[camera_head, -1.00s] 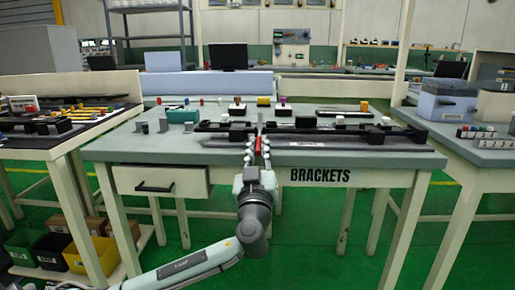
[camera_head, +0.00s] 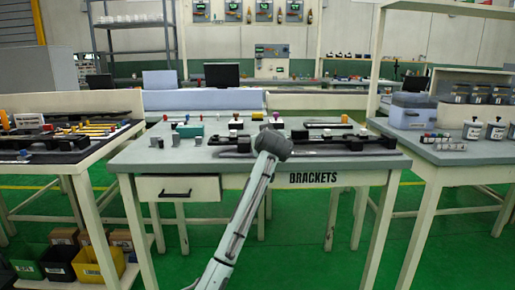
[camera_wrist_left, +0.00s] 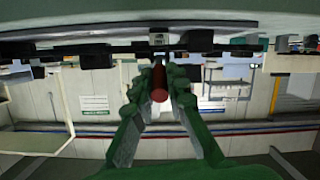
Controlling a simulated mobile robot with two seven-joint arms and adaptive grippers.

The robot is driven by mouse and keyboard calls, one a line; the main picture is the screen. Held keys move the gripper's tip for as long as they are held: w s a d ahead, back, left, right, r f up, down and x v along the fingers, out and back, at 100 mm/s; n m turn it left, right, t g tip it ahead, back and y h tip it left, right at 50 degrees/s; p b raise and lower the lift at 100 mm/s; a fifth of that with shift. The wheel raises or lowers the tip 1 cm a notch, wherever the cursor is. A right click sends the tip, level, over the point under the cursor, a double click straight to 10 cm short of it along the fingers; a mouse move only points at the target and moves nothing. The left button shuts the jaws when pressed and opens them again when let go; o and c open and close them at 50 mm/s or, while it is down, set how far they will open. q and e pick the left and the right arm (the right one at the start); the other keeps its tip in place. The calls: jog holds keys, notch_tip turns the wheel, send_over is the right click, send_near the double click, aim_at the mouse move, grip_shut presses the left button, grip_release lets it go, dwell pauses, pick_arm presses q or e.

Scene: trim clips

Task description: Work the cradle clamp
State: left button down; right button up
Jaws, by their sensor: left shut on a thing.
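In the left wrist view a red handle (camera_wrist_left: 159,92), seemingly part of the clamp, stands between the two green fingers of my left gripper (camera_wrist_left: 160,80). The fingers are shut on it. In the head view my arm's wrist covers the gripper and handle at the front middle of the BRACKETS table. A dark long fixture (camera_head: 231,143) lies on the table beside the wrist, and its right part (camera_head: 344,143) continues beyond it. The clamp's body and the cradle are mostly hidden. My right gripper is not in view.
The BRACKETS table (camera_head: 160,159) carries a teal block (camera_head: 190,131), grey blocks (camera_head: 157,142) and small coloured pieces at the back. A tool table (camera_head: 60,150) stands left. A right-hand table (camera_head: 450,155) holds a grey-blue bin (camera_head: 411,112) and white jars (camera_head: 472,131).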

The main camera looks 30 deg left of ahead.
pick_arm(q)
jog(key=shift+w+a+r+g+h, duration=0.1)
jog(key=shift+w+r+g+h, duration=0.1)
jog(key=shift+r+g+h, duration=0.3)
jog(key=shift+w+a+r+g+h, duration=0.1)
jog(key=shift+w+r+g+h, duration=0.15)
jog(key=shift+r+g, duration=0.35)
jog(key=shift+w+a+r+g+h, duration=0.25)
jog(key=shift+g+h, duration=0.2)
jog(key=shift+g, duration=0.3)
jog(key=shift+w+a+r+g+h, duration=0.1)
jog(key=shift+w+r+g+h, duration=0.25)
jog(key=shift+g, duration=0.4)
jog(key=c, duration=1.5)
grip_release()
jog(key=v, duration=1.2)
jog(key=shift+a+f, duration=0.1)
jog(key=shift+a, duration=0.05)
